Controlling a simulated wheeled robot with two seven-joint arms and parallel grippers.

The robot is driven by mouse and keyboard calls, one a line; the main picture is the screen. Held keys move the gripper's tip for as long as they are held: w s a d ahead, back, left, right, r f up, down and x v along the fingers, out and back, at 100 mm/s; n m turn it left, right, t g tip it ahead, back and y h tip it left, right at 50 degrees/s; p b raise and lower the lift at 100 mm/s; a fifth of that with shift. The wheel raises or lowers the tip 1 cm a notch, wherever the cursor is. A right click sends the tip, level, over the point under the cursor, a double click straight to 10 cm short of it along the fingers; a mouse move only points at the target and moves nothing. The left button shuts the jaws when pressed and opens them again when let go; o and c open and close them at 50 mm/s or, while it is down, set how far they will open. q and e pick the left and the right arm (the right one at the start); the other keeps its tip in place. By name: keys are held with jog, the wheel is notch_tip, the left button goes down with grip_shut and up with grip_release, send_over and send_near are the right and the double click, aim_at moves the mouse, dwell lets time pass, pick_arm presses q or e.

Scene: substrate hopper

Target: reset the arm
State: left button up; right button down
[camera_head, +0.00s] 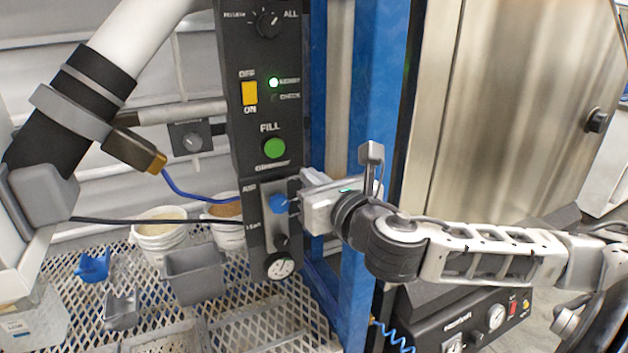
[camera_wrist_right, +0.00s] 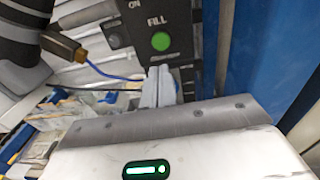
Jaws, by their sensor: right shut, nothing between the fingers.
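My right gripper (camera_head: 296,206) reaches in from the right in the head view, its fingers at the lower part of the black control panel (camera_head: 240,140). Its fingertips are close to a blue knob (camera_head: 278,203) on a metal plate; I cannot tell if they touch it. In the right wrist view the two fingers (camera_wrist_right: 159,84) are together with nothing between them, below the green FILL button (camera_wrist_right: 161,41). The gripper body hides what lies under it there. My left gripper is not in view.
A blue upright post (camera_head: 367,100) stands right behind my right wrist. The panel carries a yellow switch (camera_head: 249,93) and a gauge (camera_head: 281,266). White buckets (camera_head: 160,240), a grey bin (camera_head: 194,274) and a blue scoop (camera_head: 93,267) stand on mesh at left. A steel cabinet (camera_head: 510,100) is at right.

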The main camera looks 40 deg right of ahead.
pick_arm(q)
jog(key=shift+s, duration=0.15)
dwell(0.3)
pick_arm(e)
jog(key=s+a+f+m+g+y+p, duration=0.15)
jog(key=a+f+m, duration=0.25)
jog(key=f+m, duration=0.4)
jog(key=s+a+f+m+g+y+p, duration=0.1)
jog(key=s+a+f+m+g+y, duration=0.25)
jog(key=f+m, duration=0.45)
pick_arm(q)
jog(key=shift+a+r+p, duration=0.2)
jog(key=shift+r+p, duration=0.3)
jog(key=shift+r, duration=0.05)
pick_arm(e)
jog(key=s+a+f+m+g+y, duration=0.1)
jog(key=s+a+f+m, duration=0.8)
jog(key=m, duration=0.7)
notch_tip(320, 180, down, 2)
jog(key=shift+s+a+f+g, duration=0.2)
jog(key=shift+s+a+g, duration=0.1)
jog(key=shift+s+a, duration=0.15)
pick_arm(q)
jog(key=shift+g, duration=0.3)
